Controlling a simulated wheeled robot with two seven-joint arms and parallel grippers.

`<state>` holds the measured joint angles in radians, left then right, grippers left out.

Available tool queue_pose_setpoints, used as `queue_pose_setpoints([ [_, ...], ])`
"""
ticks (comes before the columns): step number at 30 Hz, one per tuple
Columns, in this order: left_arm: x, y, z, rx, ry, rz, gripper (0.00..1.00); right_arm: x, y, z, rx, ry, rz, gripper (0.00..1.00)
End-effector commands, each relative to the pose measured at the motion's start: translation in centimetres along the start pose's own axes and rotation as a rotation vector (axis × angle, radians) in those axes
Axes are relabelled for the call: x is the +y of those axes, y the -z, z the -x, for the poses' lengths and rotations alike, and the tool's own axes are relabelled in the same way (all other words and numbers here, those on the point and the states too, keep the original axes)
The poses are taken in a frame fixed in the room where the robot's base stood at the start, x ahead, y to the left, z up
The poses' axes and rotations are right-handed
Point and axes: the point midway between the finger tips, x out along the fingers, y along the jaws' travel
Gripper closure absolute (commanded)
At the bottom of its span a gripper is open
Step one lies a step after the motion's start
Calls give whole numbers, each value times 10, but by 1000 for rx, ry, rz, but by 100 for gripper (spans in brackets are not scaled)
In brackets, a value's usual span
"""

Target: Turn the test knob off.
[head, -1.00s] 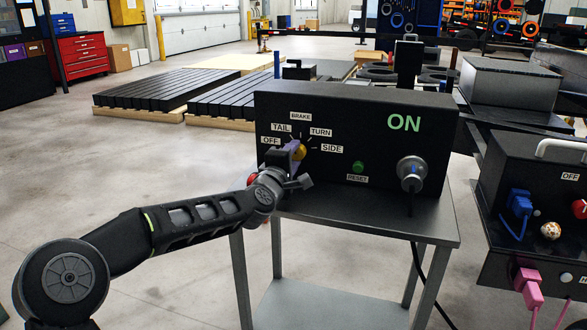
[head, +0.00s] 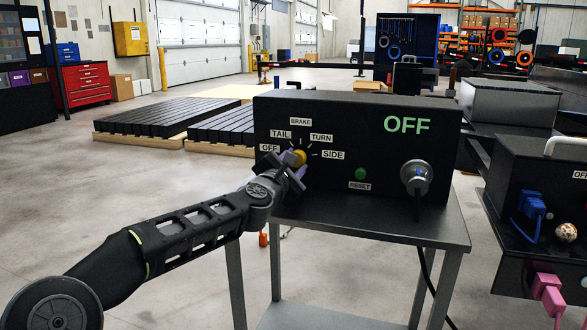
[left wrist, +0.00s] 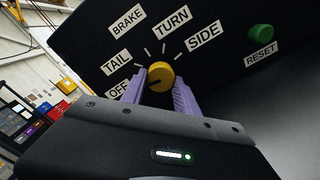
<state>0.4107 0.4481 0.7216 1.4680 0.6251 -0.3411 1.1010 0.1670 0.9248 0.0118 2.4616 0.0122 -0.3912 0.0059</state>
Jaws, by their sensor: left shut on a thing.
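The test knob is a yellow round knob (head: 299,158) on the front of a black test box (head: 340,192). Labels OFF, TAIL, BRAKE, TURN and SIDE sit around it, and the box's display (head: 406,125) reads OFF in green. My left gripper (head: 292,165) is at the knob, with its purple fingers closed on it. In the left wrist view the knob (left wrist: 160,77) sits between the fingertips, and its dark pointer mark faces down-left towards the OFF label (left wrist: 118,89). My right gripper is out of view.
A green RESET button (head: 361,174) and a round silver connector (head: 416,175) are on the same panel. The box stands on a grey metal table (head: 430,232). A second black box with blue and pink plugs (head: 545,285) stands at the right.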

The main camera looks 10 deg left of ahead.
Motion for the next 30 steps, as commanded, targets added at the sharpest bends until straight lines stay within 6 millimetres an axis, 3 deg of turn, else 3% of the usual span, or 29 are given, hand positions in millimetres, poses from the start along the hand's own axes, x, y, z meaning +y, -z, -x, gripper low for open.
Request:
queue_pose_setpoints([
  [13, -1, 1, 0, 1, 1, 18, 100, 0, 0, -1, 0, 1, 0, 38],
  [14, -1, 1, 0, 1, 1, 18, 63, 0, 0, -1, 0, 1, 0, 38],
  [22, 0, 0, 0, 1, 1, 16, 42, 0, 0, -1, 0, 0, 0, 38],
  [30, 0, 0, 1, 0, 0, 15, 42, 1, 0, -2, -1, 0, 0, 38],
])
